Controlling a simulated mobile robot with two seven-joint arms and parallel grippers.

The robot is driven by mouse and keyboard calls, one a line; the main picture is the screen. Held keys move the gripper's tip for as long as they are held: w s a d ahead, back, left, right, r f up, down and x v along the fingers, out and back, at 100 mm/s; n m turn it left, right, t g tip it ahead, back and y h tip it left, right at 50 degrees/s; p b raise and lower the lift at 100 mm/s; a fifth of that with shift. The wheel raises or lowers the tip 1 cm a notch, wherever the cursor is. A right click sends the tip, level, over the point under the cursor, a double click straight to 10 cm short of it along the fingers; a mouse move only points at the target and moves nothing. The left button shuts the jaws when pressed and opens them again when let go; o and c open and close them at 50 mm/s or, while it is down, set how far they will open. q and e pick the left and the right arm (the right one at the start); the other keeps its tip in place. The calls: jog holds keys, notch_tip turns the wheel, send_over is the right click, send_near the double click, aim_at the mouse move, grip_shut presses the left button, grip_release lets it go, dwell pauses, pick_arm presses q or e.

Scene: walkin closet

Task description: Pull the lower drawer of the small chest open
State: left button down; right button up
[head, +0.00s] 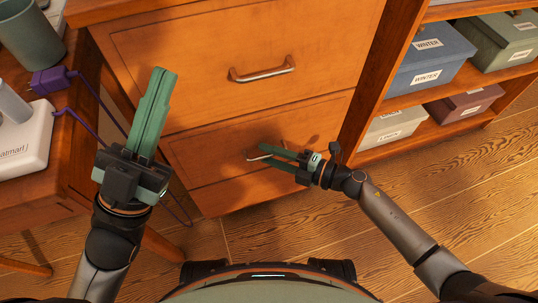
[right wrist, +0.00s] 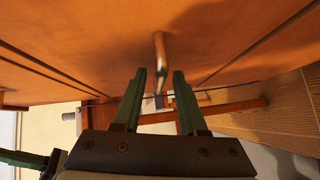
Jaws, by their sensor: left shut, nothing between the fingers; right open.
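The small chest has an upper drawer (head: 200,80) and a lower drawer (head: 225,155), both with orange-brown wooden fronts. Both fronts look closed. The lower drawer's metal bar handle (head: 252,158) is partly hidden behind my right gripper (head: 262,155). My right gripper is open, its green fingertips at the handle. In the right wrist view the handle (right wrist: 160,50) lies in line with the gap between the fingertips (right wrist: 160,72). Contact cannot be told. My left gripper (head: 160,72) is shut and empty, held up in front of the chest's left side.
The upper drawer has its own bar handle (head: 262,70). A desk at left holds a mug (head: 28,38), a purple plug (head: 50,80) with cord and a white device (head: 22,140). A shelf unit (head: 372,85) with labelled boxes stands right. Wooden floor (head: 300,235) lies in front.

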jog(key=shift+w+a+f, duration=0.1)
jog(key=shift+a, duration=0.15)
grip_shut()
dwell(1.4)
